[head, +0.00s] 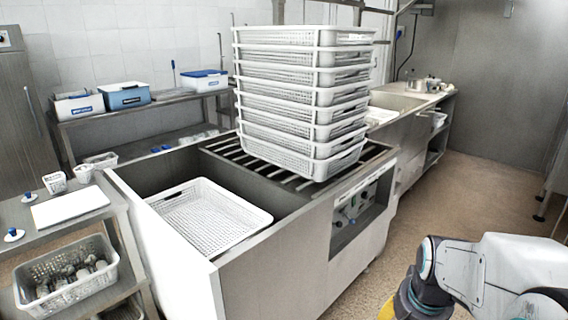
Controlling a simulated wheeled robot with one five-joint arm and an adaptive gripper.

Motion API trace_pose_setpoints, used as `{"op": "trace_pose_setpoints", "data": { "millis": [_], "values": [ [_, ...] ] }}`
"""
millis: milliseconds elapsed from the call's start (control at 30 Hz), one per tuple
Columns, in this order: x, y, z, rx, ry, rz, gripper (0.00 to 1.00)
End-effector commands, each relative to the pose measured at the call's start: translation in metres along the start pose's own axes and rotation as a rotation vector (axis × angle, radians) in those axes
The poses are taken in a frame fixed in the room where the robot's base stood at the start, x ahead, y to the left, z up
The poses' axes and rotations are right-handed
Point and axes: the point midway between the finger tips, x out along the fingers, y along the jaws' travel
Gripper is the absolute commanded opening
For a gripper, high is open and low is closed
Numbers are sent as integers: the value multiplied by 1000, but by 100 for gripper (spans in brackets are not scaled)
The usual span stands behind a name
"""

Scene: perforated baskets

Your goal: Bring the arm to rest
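My arm shows at the bottom right of the head view, with white and dark links and a yellow part low at the frame's edge. My gripper is not visible in this view. The arm stands apart from the steel counter, over the brown floor. A tall stack of white perforated baskets (300,105) stands on the slatted rack (228,150) of the counter. One more white basket (208,218) lies in the open basin at the counter's left part.
The steel counter (270,270) fills the middle. A side shelf (120,215) at left holds a basket of small items (65,278). Lidded boxes (124,95) stand on a back shelf. The floor (475,195) at right is clear, with a grey wall behind.

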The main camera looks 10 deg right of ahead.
Motion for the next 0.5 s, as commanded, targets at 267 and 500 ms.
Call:
{"op": "trace_pose_setpoints", "data": {
  "millis": [267,500],
  "values": [
    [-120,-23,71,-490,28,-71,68],
    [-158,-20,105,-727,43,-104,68]
  ]
}}
